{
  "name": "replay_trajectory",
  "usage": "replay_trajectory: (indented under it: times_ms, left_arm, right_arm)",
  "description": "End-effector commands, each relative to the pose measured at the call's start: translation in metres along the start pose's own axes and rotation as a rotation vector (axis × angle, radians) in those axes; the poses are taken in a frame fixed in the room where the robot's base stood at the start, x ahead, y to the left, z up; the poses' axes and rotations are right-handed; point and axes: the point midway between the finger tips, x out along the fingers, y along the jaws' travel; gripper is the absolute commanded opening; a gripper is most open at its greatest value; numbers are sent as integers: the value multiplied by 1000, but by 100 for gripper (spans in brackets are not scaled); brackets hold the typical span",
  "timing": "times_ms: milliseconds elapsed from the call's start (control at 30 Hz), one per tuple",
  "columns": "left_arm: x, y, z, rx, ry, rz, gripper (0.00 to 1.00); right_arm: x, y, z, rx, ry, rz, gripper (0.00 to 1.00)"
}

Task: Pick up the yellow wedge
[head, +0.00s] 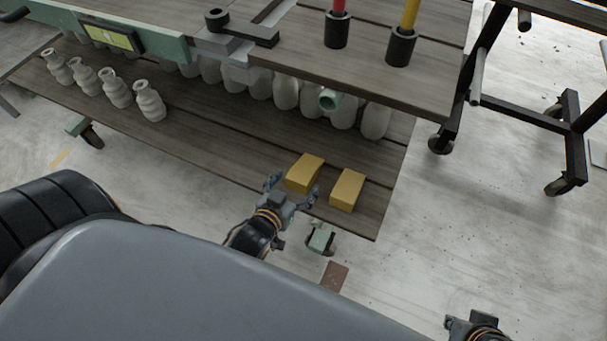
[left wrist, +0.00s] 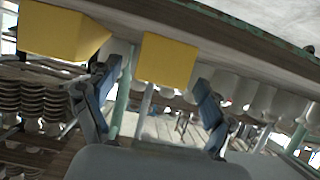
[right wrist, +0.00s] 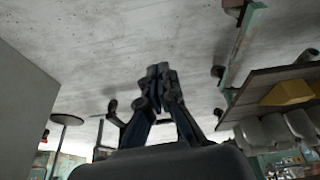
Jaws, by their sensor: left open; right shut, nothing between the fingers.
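Two yellow wedges lie side by side near the front right corner of the lower wooden shelf: a left one (head: 304,173) and a right one (head: 347,189). My left gripper (head: 292,188) is open at the shelf's front edge, its fingers spread just in front of the left wedge. In the left wrist view that wedge (left wrist: 168,60) shows between the fingers and beyond them, with the other wedge (left wrist: 62,33) off to the left. I see no clear contact. My right gripper (right wrist: 158,88) is shut and empty, away from the shelf; a yellow wedge (right wrist: 288,93) shows at far right.
Several pale bottles (head: 286,93) stand behind the wedges, under the upper tabletop (head: 430,85). More ribbed bottles (head: 150,102) stand at the shelf's left. A black wheeled frame (head: 482,75) is at right. The floor (head: 460,220) right of the shelf is clear.

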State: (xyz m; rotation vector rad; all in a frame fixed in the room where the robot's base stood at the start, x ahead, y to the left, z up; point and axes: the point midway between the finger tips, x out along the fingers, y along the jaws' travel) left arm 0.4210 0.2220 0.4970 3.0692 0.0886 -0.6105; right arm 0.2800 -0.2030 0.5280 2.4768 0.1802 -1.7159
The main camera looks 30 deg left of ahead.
Motion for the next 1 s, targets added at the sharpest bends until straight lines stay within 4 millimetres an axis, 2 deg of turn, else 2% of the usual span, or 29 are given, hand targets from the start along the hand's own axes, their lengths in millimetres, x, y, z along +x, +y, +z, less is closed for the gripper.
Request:
replay_trajectory:
  times_ms: [167, 400, 600, 933, 967, 1000]
  left_arm:
    - [9, 0, 1, 0, 1, 1, 83]
    - [32, -2, 3, 1, 1, 1, 83]
    - [49, -2, 3, 0, -1, 1, 83]
    - [52, -2, 2, 0, -1, 1, 83]
    - [52, -2, 2, 0, -1, 1, 81]
    - [52, -2, 2, 0, -1, 1, 73]
  right_arm:
    - [4, -2, -17, -2, 78, -5, 0]
    - [5, -9, -68, -9, 311, -17, 0]
    - [-1, -13, -98, -12, 458, -25, 0]
    - [-5, -14, -106, -13, 495, -26, 0]
    - [-5, -14, -106, -13, 495, -26, 0]
    - [-5, -13, -106, -13, 495, -26, 0]
